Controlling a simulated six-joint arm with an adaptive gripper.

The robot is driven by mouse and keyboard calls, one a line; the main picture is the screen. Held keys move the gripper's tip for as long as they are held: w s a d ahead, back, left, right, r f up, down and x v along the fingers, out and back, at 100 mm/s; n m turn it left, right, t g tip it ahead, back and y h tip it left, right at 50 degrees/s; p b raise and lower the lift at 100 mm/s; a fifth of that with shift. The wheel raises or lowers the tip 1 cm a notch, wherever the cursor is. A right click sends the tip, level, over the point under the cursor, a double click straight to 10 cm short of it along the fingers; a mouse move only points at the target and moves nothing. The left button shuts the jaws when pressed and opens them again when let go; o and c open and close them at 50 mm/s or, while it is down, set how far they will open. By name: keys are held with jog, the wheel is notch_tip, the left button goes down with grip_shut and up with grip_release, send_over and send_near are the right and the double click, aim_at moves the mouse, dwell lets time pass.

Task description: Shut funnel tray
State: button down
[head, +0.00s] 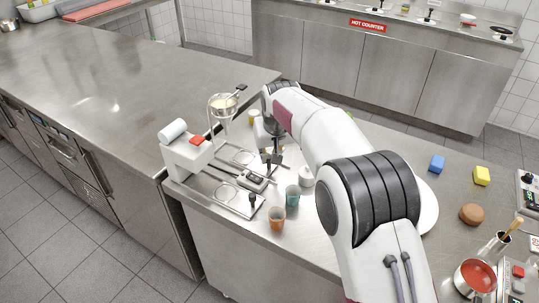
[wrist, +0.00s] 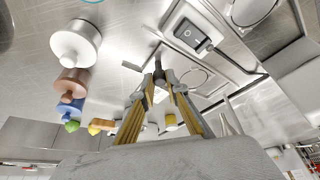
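A metal funnel (head: 222,104) with pale contents and a dark-handled utensil stands above the left part of the counter, near a white dispenser (head: 188,155) with a red top. A flat metal tray (head: 222,190) lies below it, with round outlines and dark upright knobs. I cannot tell whether this is the funnel tray. My gripper (head: 272,158) points down just right of the tray area.
The left counter (head: 110,85) is mostly clear.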

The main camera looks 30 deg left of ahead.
jog(key=shift+w+d, duration=0.1)
jog(key=shift+d, duration=2)
jog(key=c, duration=2)
grip_release()
jog(key=shift+d, duration=0.1)
jog(key=shift+r, duration=0.45)
jog(key=v, duration=1.1)
